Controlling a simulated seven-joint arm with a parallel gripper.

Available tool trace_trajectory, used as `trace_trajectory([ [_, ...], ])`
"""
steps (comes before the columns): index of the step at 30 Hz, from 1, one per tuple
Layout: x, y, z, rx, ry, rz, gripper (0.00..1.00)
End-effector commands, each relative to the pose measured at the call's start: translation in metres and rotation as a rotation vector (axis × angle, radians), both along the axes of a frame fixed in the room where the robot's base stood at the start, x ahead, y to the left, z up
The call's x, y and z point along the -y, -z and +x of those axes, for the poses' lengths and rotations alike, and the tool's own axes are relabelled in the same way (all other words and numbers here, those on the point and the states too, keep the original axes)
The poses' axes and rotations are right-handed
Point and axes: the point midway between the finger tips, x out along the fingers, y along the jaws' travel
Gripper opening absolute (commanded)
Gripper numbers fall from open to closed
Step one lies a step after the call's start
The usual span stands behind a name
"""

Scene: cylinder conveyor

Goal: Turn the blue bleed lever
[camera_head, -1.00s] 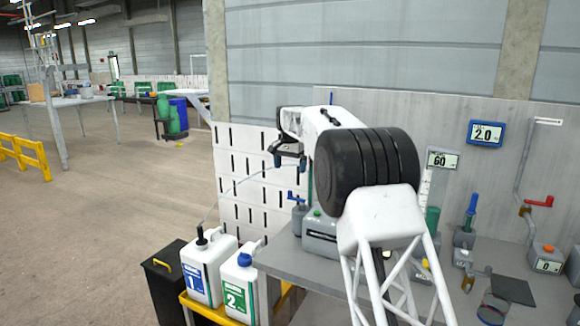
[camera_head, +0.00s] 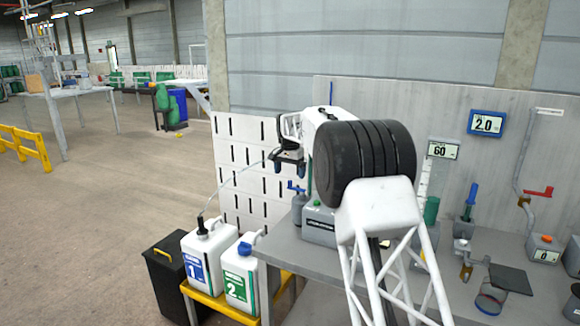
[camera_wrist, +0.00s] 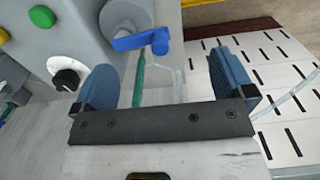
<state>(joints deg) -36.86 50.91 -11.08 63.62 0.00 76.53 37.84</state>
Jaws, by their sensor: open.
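The blue bleed lever (camera_wrist: 140,40) sits on a grey round fitting at the top middle of the wrist view, its arm pointing right. In the head view the lever (camera_head: 296,187) is a small blue handle above a grey canister at the left end of the bench. My gripper (camera_wrist: 165,82) is open, with its blue finger pads apart and nothing between them but a thin green tube and a clear strip in the background. In the head view my gripper (camera_head: 288,168) hangs just above the lever, slightly to its left. I see no contact.
A grey box with green and yellow buttons and a black knob (camera_wrist: 66,75) is left of the fitting. A white slotted panel (camera_head: 245,165) stands behind. White jugs (camera_head: 207,258) stand on a yellow trolley at the lower left. Instruments crowd the bench's right side.

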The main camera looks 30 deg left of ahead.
Motion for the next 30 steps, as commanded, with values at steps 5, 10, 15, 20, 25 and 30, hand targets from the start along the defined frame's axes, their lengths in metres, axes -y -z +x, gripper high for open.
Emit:
trace_trajectory([
  [5, 0.000, 0.016, 0.000, -0.001, 0.000, -0.001, 1.00],
  [10, 0.000, 0.029, 0.000, -0.002, 0.000, -0.001, 1.00],
  [15, 0.000, 0.038, 0.000, 0.000, 0.000, 0.000, 1.00],
  [20, 0.000, 0.043, 0.000, 0.000, 0.000, 0.000, 1.00],
  [25, 0.000, 0.045, 0.000, 0.000, 0.000, 0.000, 1.00],
  [30, 0.000, 0.045, 0.000, 0.000, 0.000, 0.000, 1.00],
])
